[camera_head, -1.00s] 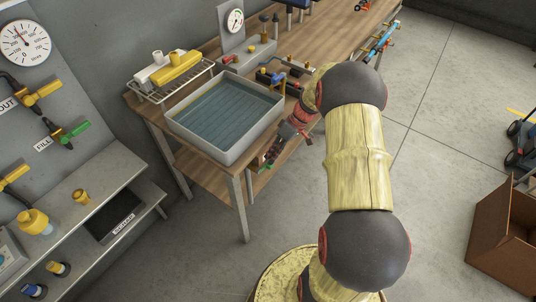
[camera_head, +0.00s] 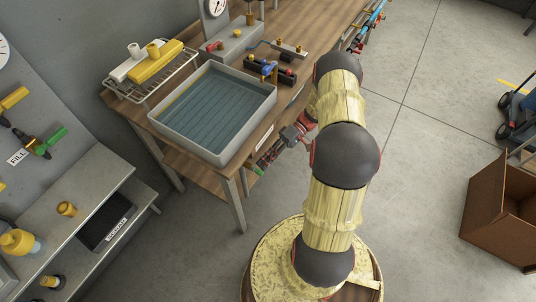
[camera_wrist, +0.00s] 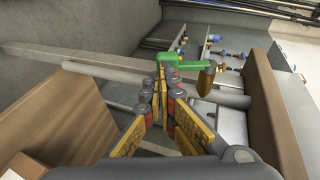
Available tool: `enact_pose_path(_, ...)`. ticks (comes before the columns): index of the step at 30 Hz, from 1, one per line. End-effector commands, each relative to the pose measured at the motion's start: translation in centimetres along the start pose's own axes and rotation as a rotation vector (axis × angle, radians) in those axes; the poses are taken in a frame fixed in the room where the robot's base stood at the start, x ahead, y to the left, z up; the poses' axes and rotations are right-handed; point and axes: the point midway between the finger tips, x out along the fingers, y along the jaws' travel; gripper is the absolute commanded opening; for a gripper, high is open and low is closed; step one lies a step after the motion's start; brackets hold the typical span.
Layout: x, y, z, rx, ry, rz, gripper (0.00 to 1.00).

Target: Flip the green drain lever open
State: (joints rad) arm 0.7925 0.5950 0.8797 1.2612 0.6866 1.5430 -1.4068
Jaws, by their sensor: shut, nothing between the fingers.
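The green drain lever (camera_wrist: 185,64) is in the upper middle of the wrist view, with a brass-coloured piece (camera_wrist: 206,80) hanging at its right. My gripper (camera_wrist: 164,72) is shut and empty, its fingertips overlapping the lever's left end in the picture. I cannot tell whether they touch it. In the head view my gripper (camera_head: 266,161) is low beside the bench, just right of the grey basin (camera_head: 220,150). A small green spot (camera_head: 261,171) shows at its tips, probably part of the lever. The rest of the lever is hidden there.
The basin sits on a wooden bench (camera_head: 283,32) with metal legs. A wire rack (camera_head: 150,85) holds a yellow block. A brown panel (camera_wrist: 272,115) stands close at the right in the wrist view. A cardboard box (camera_head: 490,215) is on the floor at the right.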

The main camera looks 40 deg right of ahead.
Motion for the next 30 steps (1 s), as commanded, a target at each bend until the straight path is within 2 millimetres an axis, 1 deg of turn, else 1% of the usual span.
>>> enact_pose_path(1, 0.5, 0.0, 0.1, 0.001, -0.001, 0.000, 0.00)
enact_pose_path(3, 1.0, 0.1, 0.1, 0.000, -0.001, 0.000, 0.00)
enact_pose_path(11, 0.8, 0.1, 0.1, -0.001, 0.000, 0.002, 0.00)
enact_pose_path(22, 0.3, -1.3, -0.1, -0.001, 0.000, 0.003, 0.00)
enact_pose_path(30, 0.3, -1.4, -0.1, -0.001, 0.000, 0.003, 0.00)
